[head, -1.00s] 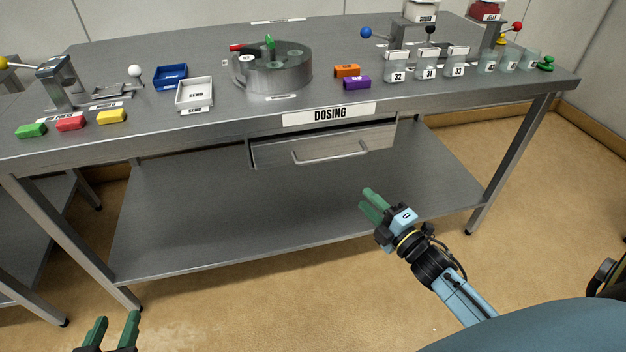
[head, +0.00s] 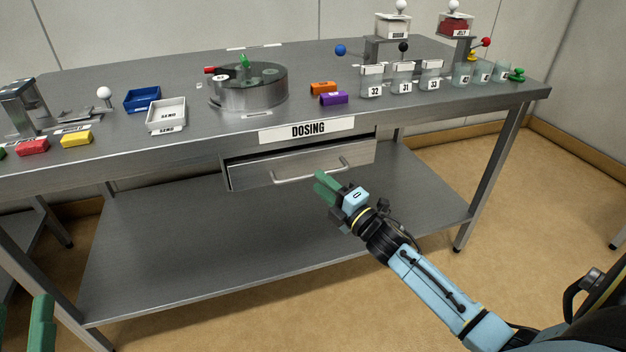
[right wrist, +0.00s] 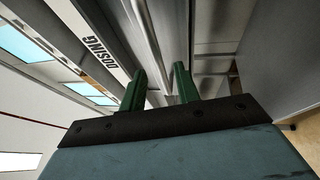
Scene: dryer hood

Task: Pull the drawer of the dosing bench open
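The dosing bench (head: 200,120) is a grey metal table with a "DOSING" label on its front edge. Its drawer (head: 250,174) hangs under the label, with a bar handle (head: 290,180) across its front. My right gripper (head: 322,183) has green fingers and is open just in front of the handle's right part. In the right wrist view, a bright bar, apparently the handle (right wrist: 147,35), runs toward the gap between the open fingers (right wrist: 160,85); no grip on it shows. My left gripper (head: 22,325) is open and empty at the lower left, partly cut off.
The bench's lower shelf (head: 200,245) is bare beneath the drawer. On top stand a round metal device (head: 250,92), a white tray (head: 166,113), a blue tray (head: 142,100) and several labelled cups. The floor in front is clear.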

